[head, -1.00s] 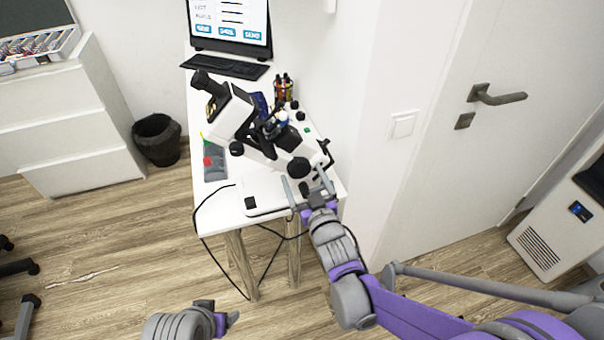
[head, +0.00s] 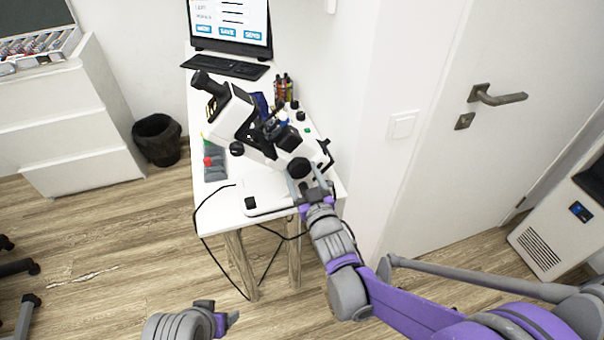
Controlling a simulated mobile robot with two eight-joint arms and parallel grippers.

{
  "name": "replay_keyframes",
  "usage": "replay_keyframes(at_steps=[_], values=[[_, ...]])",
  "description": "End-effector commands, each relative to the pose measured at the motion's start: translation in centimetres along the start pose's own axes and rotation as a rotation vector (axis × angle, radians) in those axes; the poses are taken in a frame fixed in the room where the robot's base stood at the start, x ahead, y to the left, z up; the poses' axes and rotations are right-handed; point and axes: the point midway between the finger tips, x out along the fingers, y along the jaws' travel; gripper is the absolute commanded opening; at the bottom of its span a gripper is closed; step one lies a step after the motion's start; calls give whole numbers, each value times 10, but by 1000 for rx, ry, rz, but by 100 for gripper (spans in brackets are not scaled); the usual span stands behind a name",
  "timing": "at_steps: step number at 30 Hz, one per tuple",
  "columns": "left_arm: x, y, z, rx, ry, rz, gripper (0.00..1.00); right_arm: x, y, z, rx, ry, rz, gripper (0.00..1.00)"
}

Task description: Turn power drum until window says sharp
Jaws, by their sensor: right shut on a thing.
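The white and black eye instrument (head: 236,112) stands on the narrow white table (head: 207,215). A black round drum (head: 298,167) sticks out at its near end; I take it for the power drum. My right gripper (head: 306,180) reaches in from the lower right and is shut on this drum, one finger on each side. The fingers cover part of its near edge. A small dark panel with a yellow mark (head: 211,104) is on the instrument, but I cannot read any word in a window. My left gripper (head: 221,316) is low at the bottom edge, away from the table; its jaw opening is unclear.
A monitor (head: 231,18) and keyboard (head: 225,67) are at the table's back. A grey tray (head: 215,169) with a red item lies left of the instrument. Small bottles (head: 284,88) stand behind it. The wall is close on the right.

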Motion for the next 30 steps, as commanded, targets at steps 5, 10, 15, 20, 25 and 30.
replay_keyframes(at_steps=[5,10,15,20,25,30], values=[[10,0,4,0,-4,0,71,0,0,2,131,-1,0,18],[22,0,10,0,-8,0,71,0,0,3,346,-1,0,18],[28,0,12,0,-10,0,71,0,0,2,473,-1,0,18],[28,0,12,0,-10,0,71,0,0,0,491,-1,0,18],[27,0,12,0,-10,0,71,0,0,0,489,-1,0,18],[27,0,12,0,-10,0,71,0,0,0,488,-1,0,100]])
